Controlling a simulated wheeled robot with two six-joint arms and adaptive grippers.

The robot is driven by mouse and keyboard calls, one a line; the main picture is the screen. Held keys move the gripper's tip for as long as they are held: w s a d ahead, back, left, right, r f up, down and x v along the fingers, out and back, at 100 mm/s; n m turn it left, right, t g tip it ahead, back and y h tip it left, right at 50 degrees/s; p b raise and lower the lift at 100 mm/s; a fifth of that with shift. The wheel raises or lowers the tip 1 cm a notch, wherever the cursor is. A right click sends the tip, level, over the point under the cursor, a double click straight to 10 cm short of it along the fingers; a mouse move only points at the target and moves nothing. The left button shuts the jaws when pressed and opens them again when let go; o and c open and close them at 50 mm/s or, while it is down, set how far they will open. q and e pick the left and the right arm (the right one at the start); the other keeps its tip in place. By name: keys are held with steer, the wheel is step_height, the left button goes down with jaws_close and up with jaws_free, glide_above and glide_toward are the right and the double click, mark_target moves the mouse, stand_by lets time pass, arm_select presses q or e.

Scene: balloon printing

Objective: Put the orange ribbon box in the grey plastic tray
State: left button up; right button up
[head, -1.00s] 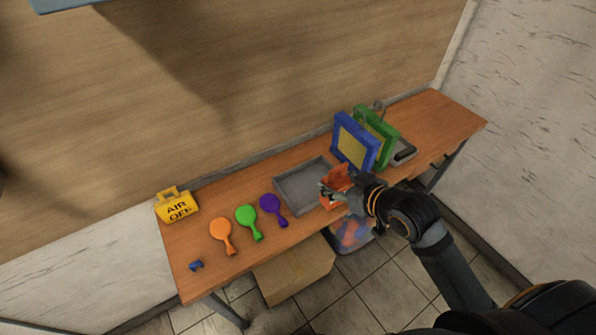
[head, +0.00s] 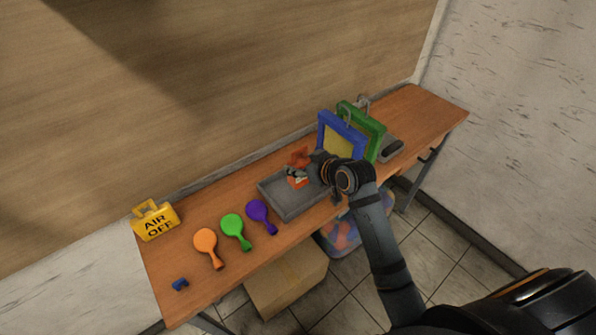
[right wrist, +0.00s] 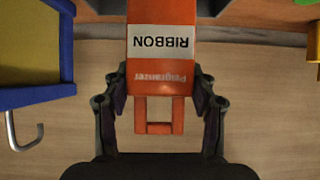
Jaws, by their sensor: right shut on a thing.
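The orange ribbon box (right wrist: 160,75) has a white "RIBBON" label and sits between the fingers of my right gripper (right wrist: 160,95) in the right wrist view. In the head view my right gripper (head: 304,176) is shut on the ribbon box (head: 299,157), over the grey plastic tray (head: 280,205). The arm and gripper hide part of the box and the tray's right side. I cannot tell whether the box touches the tray floor. My left gripper is not in view.
Blue (head: 342,139) and green (head: 366,122) frames stand right of the tray. Purple (head: 261,216), green (head: 234,230) and orange (head: 207,246) balloons lie to the left, with a yellow "AIR OFF" sign (head: 155,222) beyond. A cardboard box (head: 287,282) is below the table.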

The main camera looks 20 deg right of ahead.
mark_target(299, 165)
steer(key=shift+w+f, duration=0.9)
steer(key=shift+f, duration=0.05)
steer(key=shift+w+f, duration=0.1)
steer(key=shift+f, duration=0.15)
step_height(299, 165, down, 2)
steer(key=shift+f+p, duration=0.2)
steer(key=shift+p, duration=0.5)
steer(key=shift+f, duration=0.3)
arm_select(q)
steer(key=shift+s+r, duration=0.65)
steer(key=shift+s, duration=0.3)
arm_select(e)
steer(key=shift+f, duration=0.1)
